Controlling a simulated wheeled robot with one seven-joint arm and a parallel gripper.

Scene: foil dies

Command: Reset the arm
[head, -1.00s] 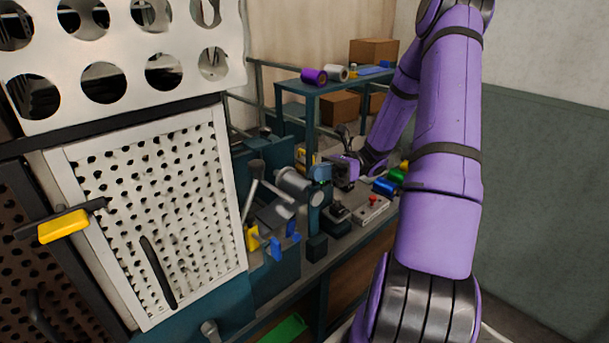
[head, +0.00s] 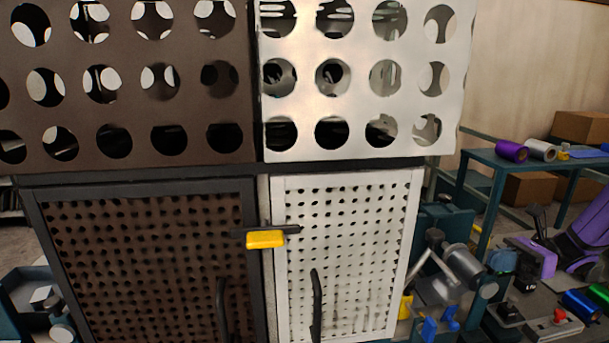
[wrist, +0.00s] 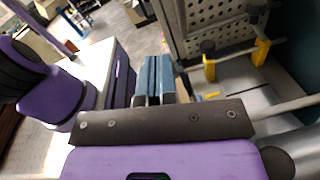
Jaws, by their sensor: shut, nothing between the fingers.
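My gripper (head: 503,261) is near the right side of the head view, with its purple hand beside the grey cylinder of a bench machine (head: 462,257). In the wrist view its two blue-grey fingers (wrist: 154,78) lie together, with nothing between them. My purple arm enters the head view at the right edge, and most of it is out of view.
A perforated two-door cabinet, with a dark door (head: 140,265) and a white door (head: 350,235), fills the middle. A yellow-handled latch (head: 265,239) crosses the doors. A teal shelf (head: 490,158) holds a purple roll (head: 511,150). Colored rolls and a red-button box (head: 558,318) crowd the bench.

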